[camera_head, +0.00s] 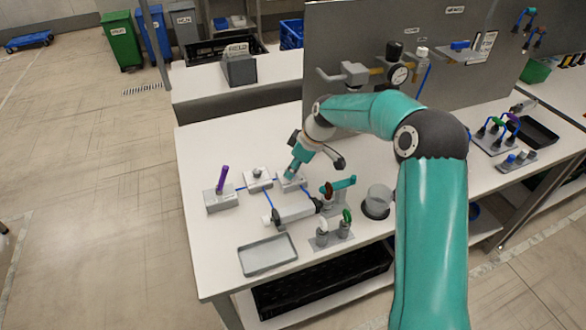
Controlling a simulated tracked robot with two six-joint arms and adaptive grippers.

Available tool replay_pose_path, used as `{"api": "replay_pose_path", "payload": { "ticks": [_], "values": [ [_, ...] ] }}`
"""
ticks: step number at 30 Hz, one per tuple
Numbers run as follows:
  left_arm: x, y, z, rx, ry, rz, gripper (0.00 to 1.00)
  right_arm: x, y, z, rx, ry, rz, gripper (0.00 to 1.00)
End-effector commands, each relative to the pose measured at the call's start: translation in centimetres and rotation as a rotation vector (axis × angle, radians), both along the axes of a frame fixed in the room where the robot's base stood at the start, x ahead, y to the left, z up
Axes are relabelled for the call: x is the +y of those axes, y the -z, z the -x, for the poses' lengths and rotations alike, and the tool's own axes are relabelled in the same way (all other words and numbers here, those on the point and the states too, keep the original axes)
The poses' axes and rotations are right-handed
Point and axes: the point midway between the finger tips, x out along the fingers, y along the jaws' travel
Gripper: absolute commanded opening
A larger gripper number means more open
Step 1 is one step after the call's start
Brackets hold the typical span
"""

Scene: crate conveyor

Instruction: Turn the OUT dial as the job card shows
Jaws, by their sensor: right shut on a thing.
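My right arm reaches in from the right, and its gripper (291,174) points down at a small grey box (297,187) on the white bench. The gripper is shut on the dial on top of this box; the dial is mostly hidden by the fingers. A similar grey box with a round knob (258,172) stands just to its left. I cannot read which label either box bears. A white card (486,42) hangs on the grey back panel; its content is too small to read, and I cannot tell if it is the job card. My left gripper is not in view.
A box with an upright purple lever (223,180) stands left. An empty grey tray (267,255) lies at the front. The bench's left back is clear.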

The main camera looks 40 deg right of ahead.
Motion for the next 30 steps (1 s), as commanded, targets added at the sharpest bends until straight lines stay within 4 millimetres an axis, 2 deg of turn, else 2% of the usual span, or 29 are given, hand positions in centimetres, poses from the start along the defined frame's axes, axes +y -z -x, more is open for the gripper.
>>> {"api": "replay_pose_path", "payload": {
  "ticks": [9,10,14,24,30],
  "values": [
    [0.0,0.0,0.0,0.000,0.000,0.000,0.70,-0.1,-0.2,-0.1,-0.006,-0.001,0.003,0.00],
    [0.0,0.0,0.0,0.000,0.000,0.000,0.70,-0.1,-0.2,-0.1,-0.006,-0.001,0.003,0.29],
    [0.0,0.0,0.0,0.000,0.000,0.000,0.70,-0.1,-0.1,-0.1,-0.005,0.000,0.002,0.51],
    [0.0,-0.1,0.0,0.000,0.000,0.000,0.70,-0.1,-0.2,0.0,-0.002,-0.001,0.002,0.51],
    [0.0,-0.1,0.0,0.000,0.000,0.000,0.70,-0.5,-2.0,0.5,-0.004,0.000,0.003,0.51]
  ]
}}
